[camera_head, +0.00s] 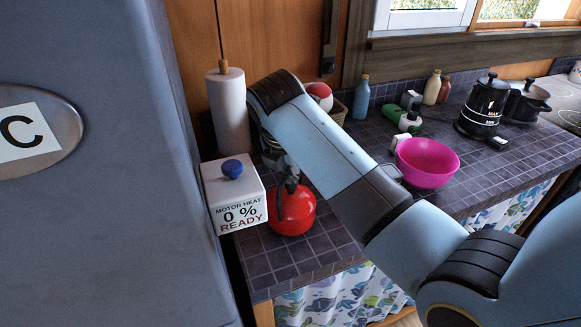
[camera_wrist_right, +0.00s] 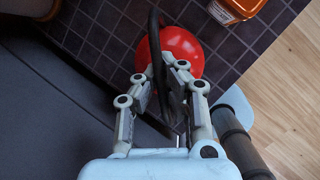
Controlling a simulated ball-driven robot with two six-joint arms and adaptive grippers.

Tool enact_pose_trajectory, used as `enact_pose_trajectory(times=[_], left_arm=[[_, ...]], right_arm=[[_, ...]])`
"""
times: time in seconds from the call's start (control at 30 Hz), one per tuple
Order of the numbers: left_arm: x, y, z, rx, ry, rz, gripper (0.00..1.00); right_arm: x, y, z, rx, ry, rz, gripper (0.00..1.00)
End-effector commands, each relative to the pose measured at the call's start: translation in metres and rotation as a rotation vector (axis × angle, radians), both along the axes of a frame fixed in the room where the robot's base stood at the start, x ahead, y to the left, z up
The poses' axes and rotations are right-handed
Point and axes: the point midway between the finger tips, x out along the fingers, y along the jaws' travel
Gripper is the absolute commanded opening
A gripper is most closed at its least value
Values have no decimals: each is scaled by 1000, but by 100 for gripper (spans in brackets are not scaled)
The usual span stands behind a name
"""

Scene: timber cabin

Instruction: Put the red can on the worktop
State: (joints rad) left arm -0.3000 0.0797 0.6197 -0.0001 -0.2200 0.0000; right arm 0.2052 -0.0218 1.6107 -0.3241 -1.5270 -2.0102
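The red can (camera_head: 292,212), round with a black handle, is over the dark tiled worktop (camera_head: 285,268), near its front left part. I cannot tell whether its base touches the tiles. My right gripper (camera_head: 288,178) reaches down to its handle from above. In the right wrist view the red can (camera_wrist_right: 178,48) lies beyond the fingertips, and its black handle runs between the two fingers of my right gripper (camera_wrist_right: 166,78), which look closed on it. My forearm hides part of the worktop behind. My left gripper is out of view.
A white box with a blue knob (camera_head: 232,170) stands close left of the can, beside a tall grey cabinet (camera_head: 100,220). A paper roll (camera_head: 228,105) is behind. A pink bowl (camera_head: 427,162), bottles and black pots (camera_head: 484,105) are right. Front tiles are bare.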

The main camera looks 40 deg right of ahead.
Motion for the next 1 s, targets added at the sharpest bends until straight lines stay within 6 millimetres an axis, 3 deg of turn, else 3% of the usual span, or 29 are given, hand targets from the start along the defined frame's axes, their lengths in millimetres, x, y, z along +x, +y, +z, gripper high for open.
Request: enact_pose_trajectory(times=[0.37, 0.6, 1.0], left_arm=[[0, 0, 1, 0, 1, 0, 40], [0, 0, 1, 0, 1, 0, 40], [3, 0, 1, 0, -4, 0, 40]], right_arm=[[1, 0, -4, -1, -3, 0, 0], [0, 0, -5, -1, -1, 0, 27], [5, -1, 3, -1, -3, -1, 29]])
